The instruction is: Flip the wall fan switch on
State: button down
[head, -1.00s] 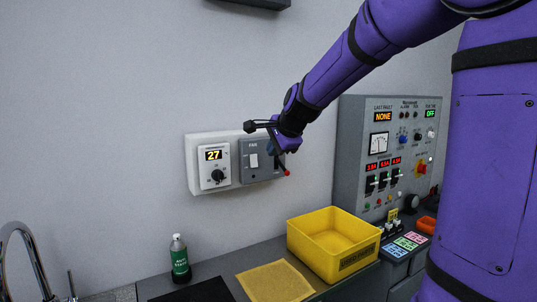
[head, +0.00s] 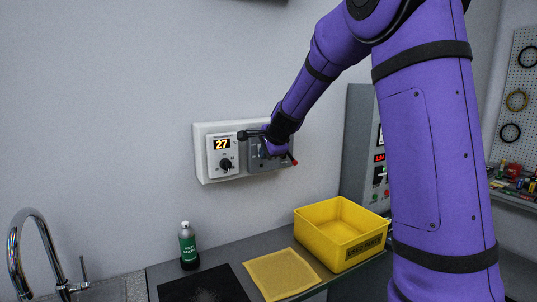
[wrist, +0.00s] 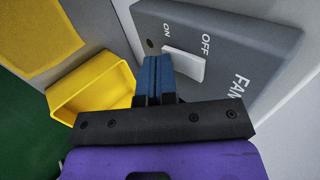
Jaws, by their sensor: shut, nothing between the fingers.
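The fan switch is a grey wall plate (head: 255,162) marked FAN, beside a white thermostat on a pale backing board. In the wrist view the plate (wrist: 240,60) shows the words FAN, OFF and ON, and a white rocker (wrist: 188,66). The rocker stands out from the plate; I cannot tell which end is pressed in. My gripper (wrist: 157,66) has its blue fingers shut and empty, beside the rocker's ON end. Whether they touch it is unclear. In the head view my gripper (head: 262,151) is in front of the plate and hides the rocker.
The thermostat (head: 223,155) reads 27, close left of the plate. Below, the counter holds a green bottle (head: 188,247), a black mat (head: 203,284), a yellow cloth (head: 282,272) and a yellow bin (head: 340,232). A grey instrument panel (head: 357,145) stands to the right, partly behind my arm.

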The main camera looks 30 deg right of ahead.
jog(key=shift+w+f, duration=0.1)
jog(key=shift+w, duration=0.1)
dwell(0.6)
jog(key=shift+r, duration=0.9)
